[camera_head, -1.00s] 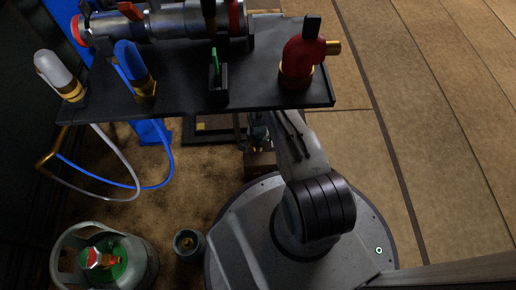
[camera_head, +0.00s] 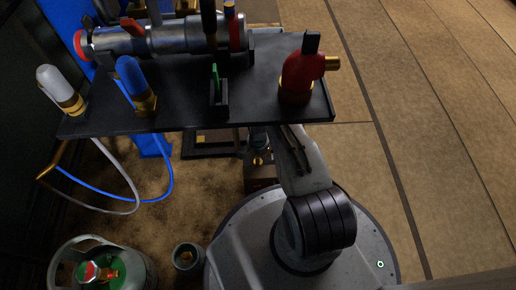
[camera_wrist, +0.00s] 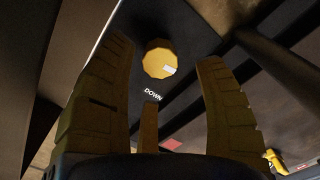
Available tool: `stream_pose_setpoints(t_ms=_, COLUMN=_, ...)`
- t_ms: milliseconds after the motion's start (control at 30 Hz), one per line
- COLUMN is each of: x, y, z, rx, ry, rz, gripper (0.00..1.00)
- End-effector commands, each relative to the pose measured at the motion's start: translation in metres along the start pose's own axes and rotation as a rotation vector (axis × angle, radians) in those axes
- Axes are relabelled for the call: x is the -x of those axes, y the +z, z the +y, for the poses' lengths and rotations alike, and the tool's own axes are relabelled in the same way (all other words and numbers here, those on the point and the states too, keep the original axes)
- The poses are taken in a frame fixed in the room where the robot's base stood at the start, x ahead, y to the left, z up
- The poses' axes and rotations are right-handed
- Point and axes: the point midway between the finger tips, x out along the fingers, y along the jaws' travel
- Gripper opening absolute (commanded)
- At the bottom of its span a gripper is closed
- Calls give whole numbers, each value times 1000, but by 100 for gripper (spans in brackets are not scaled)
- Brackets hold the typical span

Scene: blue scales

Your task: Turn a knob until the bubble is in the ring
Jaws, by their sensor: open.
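A faceted yellow knob (camera_wrist: 158,63) with a white mark shows in the wrist view, on a dark panel above the word DOWN. My gripper (camera_wrist: 163,50) is open, with one finger on each side of the knob in the picture and visible gaps between them. I cannot tell whether the fingertips reach the knob's depth. In the head view my arm runs up from my base and passes under the black shelf, so my gripper is hidden there. I can make out neither the bubble nor the ring in either view.
The black shelf (camera_head: 185,92) carries a red fitting (camera_head: 298,75), a blue-capped one (camera_head: 131,78), a grey-capped one (camera_head: 58,88) and a metal cylinder (camera_head: 170,38). Hoses hang at left. A gas bottle (camera_head: 70,256) and small cup (camera_head: 188,257) stand on the floor. Floor at right is clear.

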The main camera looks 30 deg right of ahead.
Motion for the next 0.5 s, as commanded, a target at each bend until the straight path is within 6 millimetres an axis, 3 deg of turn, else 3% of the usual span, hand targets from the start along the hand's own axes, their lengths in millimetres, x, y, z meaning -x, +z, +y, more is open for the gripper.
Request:
stream_pose_setpoints(t_ms=200, x=37, y=-1, z=-1, rx=0, ry=-2, rz=2, gripper=64)
stream_pose_setpoints(t_ms=500, x=72, y=0, z=0, rx=0, ry=0, rz=0, gripper=64)
